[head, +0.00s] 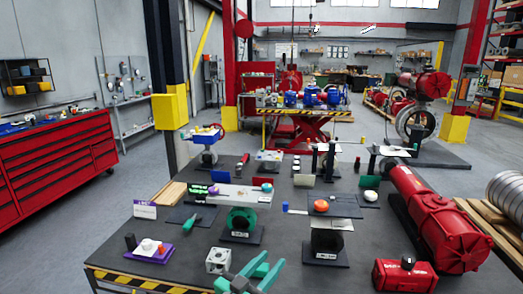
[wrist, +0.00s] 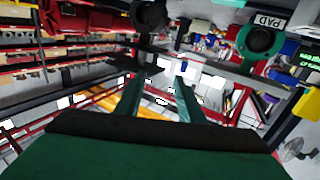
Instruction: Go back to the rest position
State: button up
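My gripper (head: 268,264) shows as teal parts at the bottom edge of the head view, in front of the near side of the dark worktable (head: 185,262). In the wrist view its two teal fingers (wrist: 158,84) stand apart with nothing held between them. The gripper appears raised near the table's front edge; its exact height cannot be told. The rest of my arm is out of the head view.
Near the gripper are a pale metal block (head: 218,260), a green ring stand (head: 242,220) and a dark stand with an orange button (head: 320,206). Red valve actuator (head: 430,208) lies at right. Red tool cabinet (head: 55,155) stands left, with open floor between.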

jog(key=s+a+f+n+y, duration=0.1)
jog(key=s+f+n+y, duration=0.3)
jog(key=s+f, duration=0.65)
jog(key=s+a+f+n+y, duration=0.1)
jog(key=s+f+n+y, duration=0.45)
jog(key=f, duration=0.75)
jog(key=s+f+m+y, duration=0.1)
jog(key=s+f, duration=0.2)
jog(key=s, duration=1.2)
jog(key=s+r+m, duration=0.1)
jog(key=s+r, duration=0.1)
jog(key=s, duration=0.5)
jog(key=s+r+m, duration=0.1)
jog(key=s+r, duration=0.2)
jog(key=s, duration=0.4)
jog(key=shift+s+t, duration=0.15)
jog(key=shift+t, duration=0.15)
jog(key=shift+c, duration=0.5)
